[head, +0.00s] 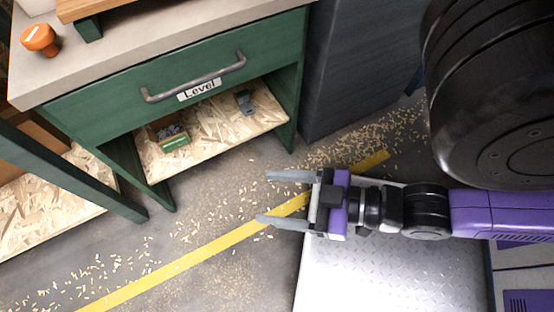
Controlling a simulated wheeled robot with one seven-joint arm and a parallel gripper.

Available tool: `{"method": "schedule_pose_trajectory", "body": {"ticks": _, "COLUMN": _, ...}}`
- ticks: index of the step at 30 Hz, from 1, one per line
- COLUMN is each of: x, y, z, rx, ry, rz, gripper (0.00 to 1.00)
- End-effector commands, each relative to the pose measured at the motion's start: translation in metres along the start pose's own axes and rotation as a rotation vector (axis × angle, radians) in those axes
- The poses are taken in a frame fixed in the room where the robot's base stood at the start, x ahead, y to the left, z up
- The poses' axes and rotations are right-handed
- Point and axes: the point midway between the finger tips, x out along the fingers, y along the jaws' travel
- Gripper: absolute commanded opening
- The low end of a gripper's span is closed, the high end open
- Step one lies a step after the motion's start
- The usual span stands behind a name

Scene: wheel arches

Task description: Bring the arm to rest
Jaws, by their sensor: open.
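My gripper (266,197) is at the centre of the head view, pointing left. Its two grey fingers are apart with nothing between them. It hangs over the floor near the yellow line, apart from the green workbench. My purple and black arm stretches from it to the right edge.
The green workbench has a shut drawer (120,118) labelled "Level" and a chipboard shelf (211,139) holding a small green box (170,137) and a dark grey item (244,102). An orange object (40,39) stands on top. A dark cabinet (360,62) stands right. Shavings litter the floor.

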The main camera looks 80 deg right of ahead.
Motion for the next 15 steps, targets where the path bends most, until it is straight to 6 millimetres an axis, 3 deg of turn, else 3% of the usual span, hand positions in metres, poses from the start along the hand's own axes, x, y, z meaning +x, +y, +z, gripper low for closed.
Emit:
{"method": "schedule_pose_trajectory", "body": {"ticks": 8, "x": -0.004, "y": 0.0, "z": -0.017, "rx": 0.001, "ry": -0.001, "rz": 0.001, "gripper": 0.66}}
{"method": "schedule_pose_trajectory", "body": {"ticks": 15, "x": -0.02, "y": 0.0, "z": -0.072, "rx": 0.001, "ry": -0.001, "rz": 0.001, "gripper": 0.66}}
